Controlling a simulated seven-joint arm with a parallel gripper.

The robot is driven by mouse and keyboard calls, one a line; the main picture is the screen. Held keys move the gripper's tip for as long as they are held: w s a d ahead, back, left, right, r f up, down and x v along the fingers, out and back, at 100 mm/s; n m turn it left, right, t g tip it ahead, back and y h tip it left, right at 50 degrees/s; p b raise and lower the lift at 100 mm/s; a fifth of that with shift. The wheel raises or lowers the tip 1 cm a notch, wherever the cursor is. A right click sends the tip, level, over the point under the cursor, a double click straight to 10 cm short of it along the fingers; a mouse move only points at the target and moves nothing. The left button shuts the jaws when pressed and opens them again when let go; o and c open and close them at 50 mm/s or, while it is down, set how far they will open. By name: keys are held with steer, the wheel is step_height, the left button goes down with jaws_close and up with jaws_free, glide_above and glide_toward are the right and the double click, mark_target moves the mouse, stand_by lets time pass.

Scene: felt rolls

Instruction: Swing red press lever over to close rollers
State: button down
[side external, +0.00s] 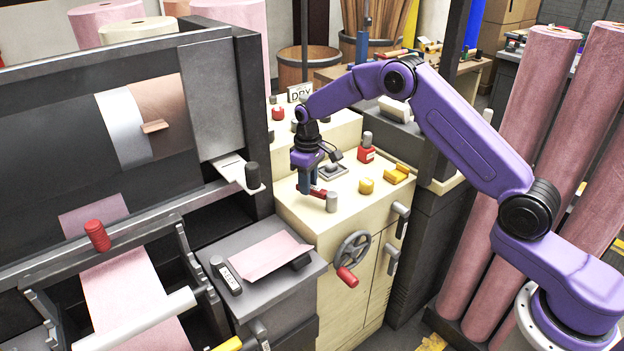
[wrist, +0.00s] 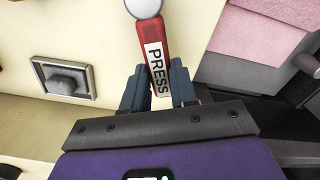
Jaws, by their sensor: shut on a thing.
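The red press lever (wrist: 150,35) lies between the two blue fingers of my gripper (wrist: 157,82) in the wrist view. Its white label reads PRESS, and its far end meets a round grey pivot or knob (wrist: 145,7). In the side view my gripper (side external: 307,190) points down at the front left of the cream cabinet top, shut on the lever. A short red piece of the lever (side external: 318,191) shows between the fingers and the grey cylinder (side external: 331,203). The fingers hide part of the lever in the side view.
A red block (side external: 366,154), a yellow knob (side external: 366,186) and a yellow switch (side external: 396,173) stand on the cabinet top. A square grey switch (wrist: 65,80) is left of the lever. A handwheel (side external: 352,252) is on the cabinet front. Pink felt (side external: 264,256) lies on the grey side table.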

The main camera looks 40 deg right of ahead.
steer(key=n, duration=0.1)
steer(key=s+a+n, duration=0.1)
steer(key=n, duration=0.1)
steer(key=a+n, duration=0.1)
steer(key=shift+s+a+n, duration=0.25)
steer(key=shift+s+n, duration=0.05)
steer(key=shift+s+a+n, duration=0.35)
steer(key=shift+s+n, duration=0.2)
steer(key=shift+n, duration=0.55)
steer(key=shift+s+a+n, duration=0.35)
steer(key=shift+s+n, duration=0.2)
steer(key=shift+n, duration=0.55)
steer(key=c, duration=0.9)
jaws_free()
step_height(320, 180, up, 18)
steer(key=shift+f, duration=0.25)
